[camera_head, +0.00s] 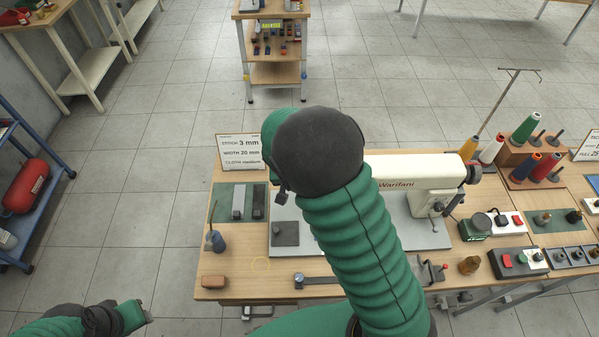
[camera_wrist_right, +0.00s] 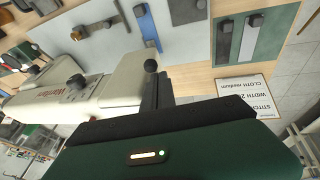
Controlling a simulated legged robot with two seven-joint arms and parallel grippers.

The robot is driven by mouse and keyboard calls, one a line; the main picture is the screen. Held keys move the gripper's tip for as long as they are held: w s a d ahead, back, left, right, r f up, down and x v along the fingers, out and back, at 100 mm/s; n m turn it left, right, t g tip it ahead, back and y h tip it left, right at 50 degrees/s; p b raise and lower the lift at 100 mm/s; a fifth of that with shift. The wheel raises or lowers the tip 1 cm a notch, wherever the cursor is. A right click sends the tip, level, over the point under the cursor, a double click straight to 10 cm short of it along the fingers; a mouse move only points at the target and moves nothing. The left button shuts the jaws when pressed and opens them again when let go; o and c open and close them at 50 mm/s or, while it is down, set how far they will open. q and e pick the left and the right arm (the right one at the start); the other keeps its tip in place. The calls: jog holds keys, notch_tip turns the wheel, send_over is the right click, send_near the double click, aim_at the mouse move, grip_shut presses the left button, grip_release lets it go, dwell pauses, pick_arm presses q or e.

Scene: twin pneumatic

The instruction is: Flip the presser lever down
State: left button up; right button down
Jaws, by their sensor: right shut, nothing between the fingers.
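The white sewing machine (camera_head: 410,168) stands on the wooden table at the right; my right arm hides its left end in the head view. The machine (camera_wrist_right: 105,85) also shows in the right wrist view, with a dark round knob (camera_wrist_right: 151,65) at its head end, which may be the presser lever's. My right gripper (camera_wrist_right: 158,82) has its dark fingers shut and empty, right by this knob; I cannot tell whether they touch. In the head view the right gripper is mostly hidden behind my forearm. My left gripper (camera_head: 140,314) is low at the left, away from the table; its fingers are unclear.
A sign (camera_head: 239,152) stands at the table's back left. A green mat (camera_head: 225,208) with grey and black bars lies before it. A brown block (camera_head: 213,281) lies at the front left. Thread cones (camera_head: 525,128) and a thin stand (camera_head: 500,105) crowd the right.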

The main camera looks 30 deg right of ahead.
jog(key=shift+s+a+f, duration=0.1)
jog(key=shift+s+f, duration=0.15)
jog(key=shift+f, duration=0.2)
jog(key=shift+r, duration=0.1)
jog(key=shift+w+d, duration=0.3)
jog(key=shift+w, duration=0.4)
jog(key=shift+r, duration=0.1)
